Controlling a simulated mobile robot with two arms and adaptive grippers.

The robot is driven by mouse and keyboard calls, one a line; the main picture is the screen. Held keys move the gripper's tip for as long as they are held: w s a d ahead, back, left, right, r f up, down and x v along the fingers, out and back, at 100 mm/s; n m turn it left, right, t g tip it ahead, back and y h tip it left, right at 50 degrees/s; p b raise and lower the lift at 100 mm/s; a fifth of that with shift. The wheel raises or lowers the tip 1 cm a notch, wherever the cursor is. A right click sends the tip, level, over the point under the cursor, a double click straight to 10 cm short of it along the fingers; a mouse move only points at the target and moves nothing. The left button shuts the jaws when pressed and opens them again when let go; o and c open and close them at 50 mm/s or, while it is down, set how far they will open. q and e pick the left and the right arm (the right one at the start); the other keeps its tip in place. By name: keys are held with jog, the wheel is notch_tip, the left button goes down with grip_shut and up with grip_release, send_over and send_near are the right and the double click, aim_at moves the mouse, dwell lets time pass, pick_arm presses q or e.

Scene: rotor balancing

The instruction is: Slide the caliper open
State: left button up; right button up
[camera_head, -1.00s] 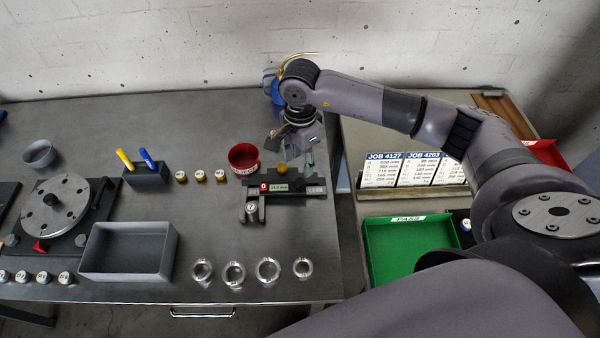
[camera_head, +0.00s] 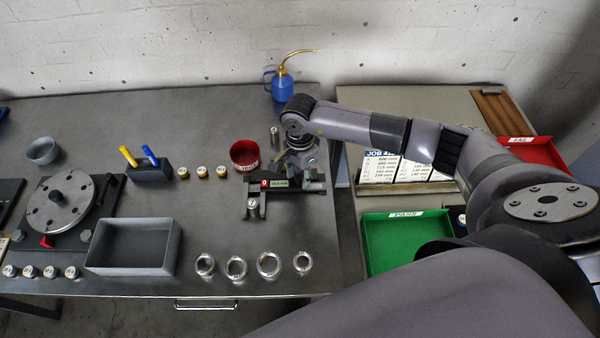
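The caliper (camera_head: 280,184) lies on the grey workbench (camera_head: 235,215), dark with a small display, a red mark at its left end and jaws toward the front. A small metal cylinder (camera_head: 251,204) stands at its jaws. My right gripper (camera_head: 301,174) is down at the right part of the caliper, over or against it. It hides the brass knob and part of the beam. I cannot tell whether its fingers are closed on anything. My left gripper is not in view.
A red bowl (camera_head: 243,154) stands close left of the caliper. A metal cylinder (camera_head: 274,138) and a blue oil can (camera_head: 281,87) stand behind. Several metal rings (camera_head: 236,268) line the front. A green tray (camera_head: 393,242) is at the right. A grey bin (camera_head: 132,268) stands left.

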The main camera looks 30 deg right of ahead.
grip_shut()
dwell(0.4)
jog(key=shift+s+d+f+b, duration=0.15)
jog(key=shift+d+b, duration=0.15)
jog(key=shift+d, duration=0.2)
jog(key=shift+s+d+r+b, duration=0.15)
jog(key=shift+d+b, duration=0.1)
jog(key=shift+d, duration=0.2)
jog(key=shift+s+d, duration=0.2)
jog(key=shift+d, duration=0.15)
jog(key=shift+o, duration=1.6)
grip_release()
